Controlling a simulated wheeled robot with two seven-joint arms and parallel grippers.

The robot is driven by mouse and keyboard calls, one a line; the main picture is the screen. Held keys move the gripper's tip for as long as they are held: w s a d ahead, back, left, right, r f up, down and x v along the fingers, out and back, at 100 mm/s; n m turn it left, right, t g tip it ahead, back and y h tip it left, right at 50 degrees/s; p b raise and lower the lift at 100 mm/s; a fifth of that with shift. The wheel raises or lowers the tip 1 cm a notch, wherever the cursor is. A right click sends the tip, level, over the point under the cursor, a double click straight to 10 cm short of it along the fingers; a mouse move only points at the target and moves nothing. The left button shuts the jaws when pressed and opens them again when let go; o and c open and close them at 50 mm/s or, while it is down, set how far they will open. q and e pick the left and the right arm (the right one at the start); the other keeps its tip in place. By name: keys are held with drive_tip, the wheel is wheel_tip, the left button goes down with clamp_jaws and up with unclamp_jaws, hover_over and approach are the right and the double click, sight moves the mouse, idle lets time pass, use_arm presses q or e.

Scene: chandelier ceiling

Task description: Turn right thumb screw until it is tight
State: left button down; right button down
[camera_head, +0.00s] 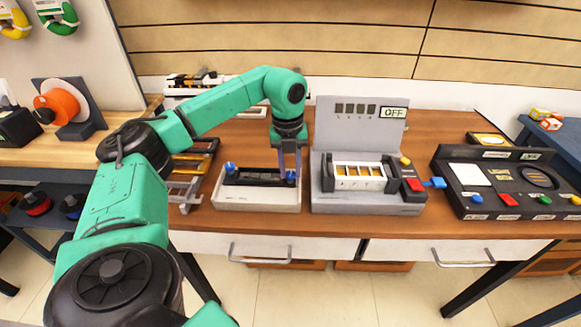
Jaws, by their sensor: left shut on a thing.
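A light grey fixture (256,198) with a black bar (258,177) across it stands on the wooden table. A blue thumb screw, the left one (229,167), sits at the bar's left end. The right thumb screw (291,174) is blue and sits at the bar's right end, mostly hidden by my fingers. My left gripper (289,178) points down over the right end of the fixture and is shut on the right thumb screw. How tight the screw is cannot be told. My right gripper is not in view.
Right of the fixture stands a grey test station (360,130) with a display reading OFF and a red button (416,185). A black control panel (508,180) is farther right. Metal brackets (184,188) lie close on the left.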

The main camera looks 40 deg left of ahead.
use_arm(q)
drive_tip(key=m+p, duration=0.1)
drive_tip(key=m, duration=0.1)
drive_tip(key=m+p, duration=0.1)
drive_tip(key=shift+r+m, duration=0.2)
drive_tip(key=shift+m, duration=0.2)
drive_tip(key=m+p, duration=0.1)
drive_tip(key=m, duration=0.2)
drive_tip(key=shift+m+p, duration=0.3)
drive_tip(key=shift+m, duration=0.1)
drive_tip(key=m+p, duration=0.1)
drive_tip(key=m, duration=0.2)
drive_tip(key=shift+w+a, duration=0.1)
drive_tip(key=m+p, duration=0.1)
drive_tip(key=m, duration=0.4)
drive_tip(key=m+p, duration=0.1)
drive_tip(key=m, duration=0.5)
drive_tip(key=shift+w+g, duration=0.1)
drive_tip(key=shift+g, duration=0.2)
drive_tip(key=m, duration=0.3)
drive_tip(key=shift+m, duration=2.2)
drive_tip(key=shift+y, duration=0.3)
